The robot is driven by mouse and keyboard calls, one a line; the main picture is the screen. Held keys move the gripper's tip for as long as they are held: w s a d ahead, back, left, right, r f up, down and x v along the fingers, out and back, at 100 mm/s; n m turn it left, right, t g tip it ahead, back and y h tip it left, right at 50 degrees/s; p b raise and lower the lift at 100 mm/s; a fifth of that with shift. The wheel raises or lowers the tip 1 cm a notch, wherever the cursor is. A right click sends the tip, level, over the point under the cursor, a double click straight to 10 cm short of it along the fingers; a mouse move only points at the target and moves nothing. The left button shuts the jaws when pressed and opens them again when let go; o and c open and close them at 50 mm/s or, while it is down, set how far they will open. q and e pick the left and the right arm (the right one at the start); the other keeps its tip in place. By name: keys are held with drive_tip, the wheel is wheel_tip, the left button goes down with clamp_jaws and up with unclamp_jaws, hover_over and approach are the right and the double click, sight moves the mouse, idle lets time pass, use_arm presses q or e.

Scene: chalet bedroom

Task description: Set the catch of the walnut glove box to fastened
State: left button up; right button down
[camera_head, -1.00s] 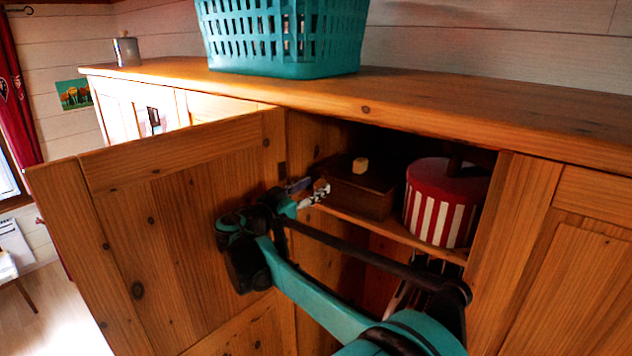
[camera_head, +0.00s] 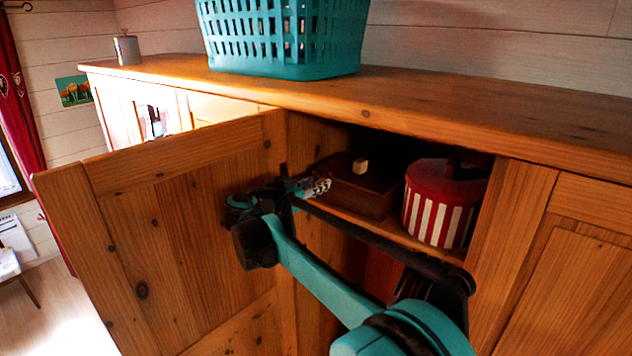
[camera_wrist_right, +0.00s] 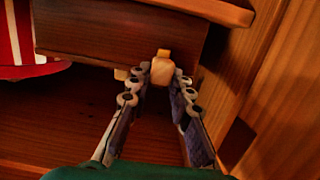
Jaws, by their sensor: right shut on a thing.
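The walnut glove box (camera_head: 362,197) is a dark brown box on a shelf inside the open cabinet, with a small pale block (camera_head: 360,166) on its top. In the right wrist view the box's front (camera_wrist_right: 110,38) shows, and a pale wooden catch (camera_wrist_right: 162,70) sits at its lower edge. My right gripper (camera_head: 321,186) reaches into the cabinet at the box's left end. In the wrist view its fingertips (camera_wrist_right: 160,80) are closed around the catch. Whether the catch is fastened I cannot tell. My left gripper is not in view.
A red-and-white striped drum-shaped container (camera_head: 440,205) stands right of the box. The open cabinet door (camera_head: 180,235) is left of my right arm, and the cabinet top (camera_head: 430,95) is above it. A teal basket (camera_head: 283,35) stands on top.

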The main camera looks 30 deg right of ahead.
drive_tip(key=shift+d+r+y+p, duration=0.15)
drive_tip(key=shift+r+y+p, duration=0.15)
drive_tip(key=shift+r+y, duration=0.1)
drive_tip(key=shift+w+f+g, duration=0.1)
drive_tip(key=shift+f+g, duration=0.05)
drive_tip(key=shift+g, duration=0.15)
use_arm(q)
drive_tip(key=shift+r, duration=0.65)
use_arm(e)
drive_tip(key=c, duration=1.4)
unclamp_jaws()
drive_tip(key=shift+o, duration=0.2)
drive_tip(key=v, duration=1.2)
drive_tip(key=shift+d, duration=0.1)
